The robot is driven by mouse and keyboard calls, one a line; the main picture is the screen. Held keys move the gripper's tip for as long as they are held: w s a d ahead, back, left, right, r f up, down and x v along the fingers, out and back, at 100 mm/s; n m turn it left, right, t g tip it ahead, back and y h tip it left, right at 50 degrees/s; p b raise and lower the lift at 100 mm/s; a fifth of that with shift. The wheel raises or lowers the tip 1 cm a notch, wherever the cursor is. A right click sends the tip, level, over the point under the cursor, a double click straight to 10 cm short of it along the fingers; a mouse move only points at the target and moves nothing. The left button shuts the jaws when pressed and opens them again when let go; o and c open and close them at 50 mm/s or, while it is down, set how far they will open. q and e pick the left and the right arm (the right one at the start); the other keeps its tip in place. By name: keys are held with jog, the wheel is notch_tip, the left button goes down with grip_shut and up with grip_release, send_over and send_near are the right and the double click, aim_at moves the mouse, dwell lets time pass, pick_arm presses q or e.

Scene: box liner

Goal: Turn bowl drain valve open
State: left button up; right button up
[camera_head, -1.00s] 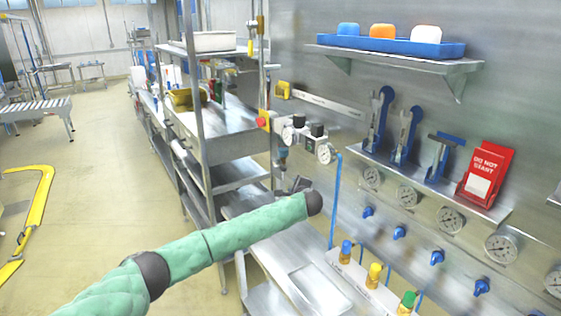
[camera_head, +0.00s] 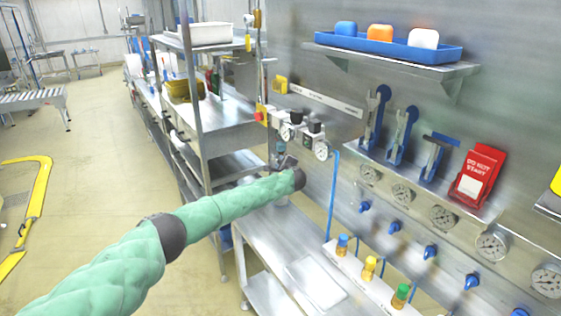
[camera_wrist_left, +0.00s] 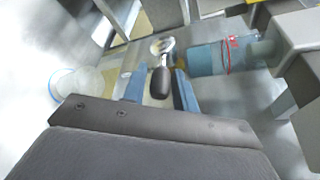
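The bowl, a blue-grey see-through cylinder (camera_wrist_left: 208,58) with a red mark, hangs under the regulator; it shows small in the head view (camera_head: 280,148). In the wrist view, a small valve with a silver round end and a black handle (camera_wrist_left: 160,82) is by the bowl's end. My left gripper (camera_wrist_left: 160,90) has its blue fingers apart, one on each side of the black handle. I cannot tell if they touch it. In the head view the left gripper (camera_head: 286,164) is small and dark, just below the bowl. My right gripper is not in view.
The regulator with gauges (camera_head: 303,135) is on the steel wall. A blue pipe (camera_head: 333,205) runs down to its right. Coloured fittings (camera_head: 370,268) stand on a white strip below. A red sign (camera_head: 478,176) and hanging tools are on a ledge. A white cup (camera_wrist_left: 76,84) shows in the wrist view.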

pick_arm(q)
jog(key=shift+w, duration=0.25)
grip_shut()
jog(key=shift+f, duration=0.1)
